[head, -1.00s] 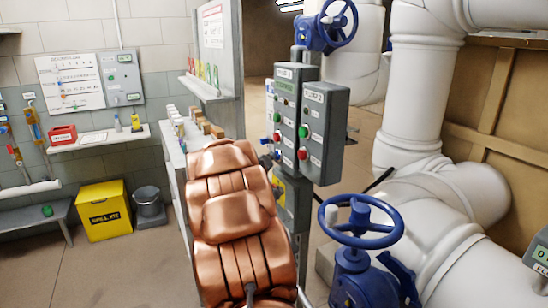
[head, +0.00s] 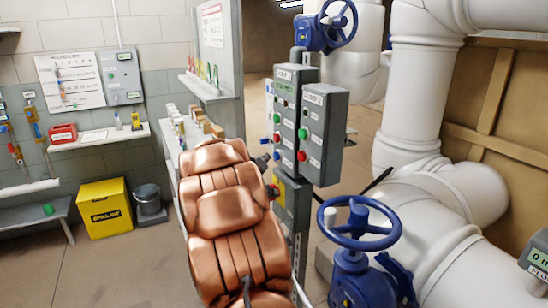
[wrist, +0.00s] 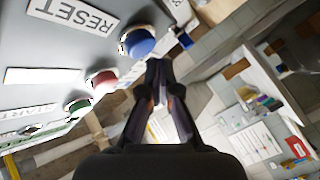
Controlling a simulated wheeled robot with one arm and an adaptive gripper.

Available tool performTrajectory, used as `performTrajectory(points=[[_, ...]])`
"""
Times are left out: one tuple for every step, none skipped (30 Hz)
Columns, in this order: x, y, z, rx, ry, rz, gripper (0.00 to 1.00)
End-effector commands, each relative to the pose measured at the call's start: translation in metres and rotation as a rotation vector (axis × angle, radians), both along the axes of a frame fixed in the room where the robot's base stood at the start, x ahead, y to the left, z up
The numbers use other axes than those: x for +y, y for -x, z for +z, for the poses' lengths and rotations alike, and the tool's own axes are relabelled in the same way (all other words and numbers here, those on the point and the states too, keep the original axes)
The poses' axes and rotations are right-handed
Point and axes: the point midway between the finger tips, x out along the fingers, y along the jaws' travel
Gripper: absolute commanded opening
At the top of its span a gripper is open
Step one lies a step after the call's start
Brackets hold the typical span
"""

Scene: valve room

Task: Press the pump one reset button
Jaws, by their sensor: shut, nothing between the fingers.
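In the wrist view, a grey panel fills the upper left with a blue button (wrist: 137,41) beside a RESET label (wrist: 80,14). A red button (wrist: 103,81) and a green button (wrist: 79,106) sit in line with it. My gripper (wrist: 157,72) is shut and empty; its tips appear just below and right of the blue button, and a gap to it shows in the picture. In the head view, the left pump box (head: 287,110) stands on a post, with a blue button (head: 277,153) low on its face. My copper-coloured arm hides most of the gripper there.
A second pump box (head: 323,135) adjoins on the right. A blue handwheel (head: 359,222) and thick white pipes (head: 420,90) fill the right side. A shelf bench with small items (head: 200,125) stands left of the boxes. A yellow bin (head: 105,208) is on the floor.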

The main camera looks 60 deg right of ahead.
Motion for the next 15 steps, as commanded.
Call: performTrajectory(points=[[0.002,-0.002,0.001,0.0,-0.001,0.001,0.0],[0.003,-0.003,0.001,0.001,-0.001,0.002,0.0],[0.005,-0.005,0.002,0.001,-0.001,0.003,0.0],[0.007,-0.006,0.003,0.001,-0.002,0.003,0.0],[0.009,-0.008,0.003,0.002,-0.002,0.004,0.0],[0.012,-0.009,0.003,0.002,-0.002,0.004,0.0],[0.014,-0.011,0.003,0.002,-0.002,0.004,0.0],[0.016,-0.012,0.003,0.002,-0.001,0.003,0.0],[0.019,-0.013,0.003,0.002,0.0,0.002,0.0],[0.021,-0.014,0.004,0.002,0.0,0.002,0.0],[0.023,-0.016,0.004,0.002,0.0,0.002,0.0],[0.026,-0.018,0.003,0.002,0.0,0.003,0.0],[0.028,-0.019,0.003,0.001,-0.001,0.004,0.0],[0.029,-0.02,0.003,0.001,-0.001,0.003,0.0],[0.032,-0.022,0.003,0.001,-0.002,0.002,0.0]])
